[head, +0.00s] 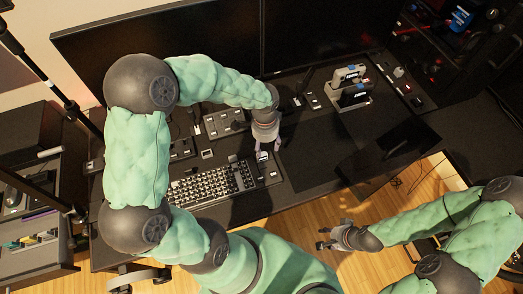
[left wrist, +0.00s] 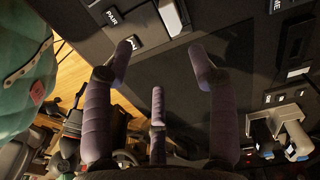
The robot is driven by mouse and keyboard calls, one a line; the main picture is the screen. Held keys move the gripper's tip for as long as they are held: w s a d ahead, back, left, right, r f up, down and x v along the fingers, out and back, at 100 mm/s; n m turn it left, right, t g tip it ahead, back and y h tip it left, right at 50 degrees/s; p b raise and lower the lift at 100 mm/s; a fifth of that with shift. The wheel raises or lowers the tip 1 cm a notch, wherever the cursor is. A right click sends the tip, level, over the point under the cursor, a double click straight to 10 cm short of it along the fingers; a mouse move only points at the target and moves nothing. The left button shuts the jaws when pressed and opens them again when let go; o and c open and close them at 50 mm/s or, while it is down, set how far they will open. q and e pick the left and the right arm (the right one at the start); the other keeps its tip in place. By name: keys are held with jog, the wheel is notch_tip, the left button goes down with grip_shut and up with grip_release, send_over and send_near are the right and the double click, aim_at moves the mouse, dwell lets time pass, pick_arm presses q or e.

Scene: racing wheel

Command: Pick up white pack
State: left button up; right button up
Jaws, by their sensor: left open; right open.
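A small white item (head: 263,156), possibly the white pack, lies on the dark desk beside the keyboard's right end. In the left wrist view, a white block (left wrist: 170,17) on a dark panel at the top looks like the same item. My left gripper (head: 269,145) is open and points down close above it. In the left wrist view, its fingers (left wrist: 163,64) are spread with nothing between them, and the white block is beyond the fingertips. My right gripper (head: 321,238) is open and empty, low over the wooden floor, away from the desk.
The keyboard (head: 207,188) lies left of my left gripper. Large dark monitors (head: 170,55) stand behind. A stand with white-labelled items (head: 350,88) and small control boxes sit to the right. The desk's right front part (head: 320,170) is mostly clear.

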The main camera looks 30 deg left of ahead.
aim_at(263, 155)
pick_arm(q)
jog(key=shift+w+a+r, duration=0.15)
jog(key=shift+w+a, duration=0.25)
jog(key=shift+a, duration=0.3)
notch_tip(263, 155, down, 5)
jog(key=shift+b, duration=1.05)
jog(key=f, duration=0.1)
jog(key=f+b, duration=0.1)
jog(key=f, duration=0.1)
jog(key=f+b, duration=0.1)
jog(key=f, duration=0.1)
jog(key=shift+s, duration=0.25)
grip_shut()
pick_arm(e)
jog(key=f, duration=0.4)
jog(key=shift+w+a+f, duration=0.2)
jog(key=shift+w+f, duration=0.15)
